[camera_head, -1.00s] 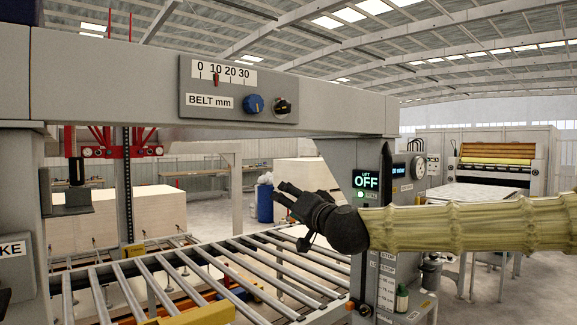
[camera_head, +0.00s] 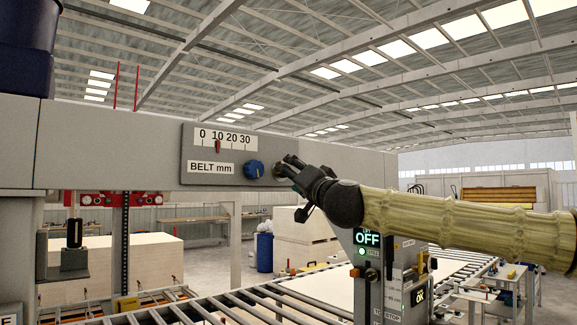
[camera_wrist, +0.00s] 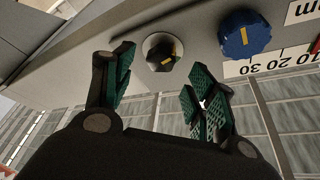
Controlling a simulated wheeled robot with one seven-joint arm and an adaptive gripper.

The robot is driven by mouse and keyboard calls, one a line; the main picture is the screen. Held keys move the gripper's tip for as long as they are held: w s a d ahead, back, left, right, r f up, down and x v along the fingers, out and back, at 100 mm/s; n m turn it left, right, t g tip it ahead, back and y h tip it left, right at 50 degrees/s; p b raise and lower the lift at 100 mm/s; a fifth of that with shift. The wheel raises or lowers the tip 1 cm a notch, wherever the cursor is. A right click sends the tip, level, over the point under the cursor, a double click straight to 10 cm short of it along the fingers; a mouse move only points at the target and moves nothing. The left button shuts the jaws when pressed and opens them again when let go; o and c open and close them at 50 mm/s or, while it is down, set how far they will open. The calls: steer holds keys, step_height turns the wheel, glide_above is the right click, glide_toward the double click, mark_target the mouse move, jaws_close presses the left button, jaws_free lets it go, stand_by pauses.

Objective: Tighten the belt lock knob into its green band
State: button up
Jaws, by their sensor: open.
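A small black knob with a yellow pointer mark (camera_wrist: 160,54) sits on the grey beam in the wrist view. It is on a pale round base; no green band can be made out. My gripper (camera_wrist: 157,78) is open, with its two green-padded fingers apart below the knob and to either side. I cannot tell whether they touch it. In the head view my gripper (camera_head: 286,166) is in front of the panel's right end and hides the black knob. The blue knob (camera_head: 254,169) is just left of the gripper; it also shows in the wrist view (camera_wrist: 245,33).
The panel (camera_head: 191,160) has a BELT mm scale (camera_head: 225,138) with a red pointer near 10. A post below carries a lit OFF display (camera_head: 367,238). The roller conveyor (camera_head: 240,303) runs underneath. There is open air above the beam.

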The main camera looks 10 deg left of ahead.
steer(key=shift+p+x, duration=0.55)
steer(key=shift+x, duration=1.25)
steer(key=c, duration=1)
